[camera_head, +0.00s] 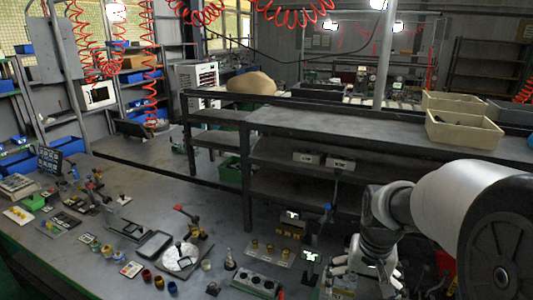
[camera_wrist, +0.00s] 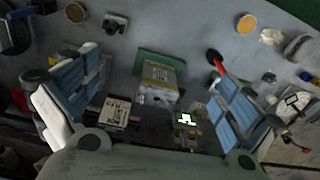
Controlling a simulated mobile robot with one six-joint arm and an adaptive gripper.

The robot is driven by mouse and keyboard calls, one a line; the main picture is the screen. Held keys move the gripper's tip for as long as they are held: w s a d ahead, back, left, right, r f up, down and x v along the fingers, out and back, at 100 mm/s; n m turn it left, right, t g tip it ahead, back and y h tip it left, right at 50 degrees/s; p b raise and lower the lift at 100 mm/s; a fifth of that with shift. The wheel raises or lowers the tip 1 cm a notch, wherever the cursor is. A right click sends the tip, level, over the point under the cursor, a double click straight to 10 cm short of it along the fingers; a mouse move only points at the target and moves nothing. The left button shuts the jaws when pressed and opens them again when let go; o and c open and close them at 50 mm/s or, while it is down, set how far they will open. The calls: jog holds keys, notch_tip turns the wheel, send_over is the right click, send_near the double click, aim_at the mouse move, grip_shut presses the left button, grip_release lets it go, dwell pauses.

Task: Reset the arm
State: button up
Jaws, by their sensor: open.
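My gripper (camera_head: 365,265) hangs at the right of the head view, at the end of my white and dark arm, over the right part of the workbench. In the wrist view my gripper (camera_wrist: 157,68) has its two blue-padded fingers spread wide apart, with nothing held between them. A boxy yellow and grey block (camera_wrist: 160,82) on a green base shows between the fingers, further off on the bench. I cannot tell its distance from the fingers.
The workbench (camera_head: 130,225) holds a round white plate (camera_head: 170,260), a green block with dark sockets (camera_head: 258,284), a plate with brass fittings (camera_head: 270,254) and several small parts. A dark shelf rack (camera_head: 370,128) with beige bins (camera_head: 463,131) stands behind my arm.

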jog(key=s+a+r+n+t+b, duration=0.1)
jog(key=s+a+r, duration=0.2)
jog(key=s, duration=0.7)
jog(key=s+a+r+n+t+b, duration=0.1)
jog(key=s+a+r, duration=0.3)
jog(key=s, duration=0.6)
jog(key=shift+n+t, duration=0.8)
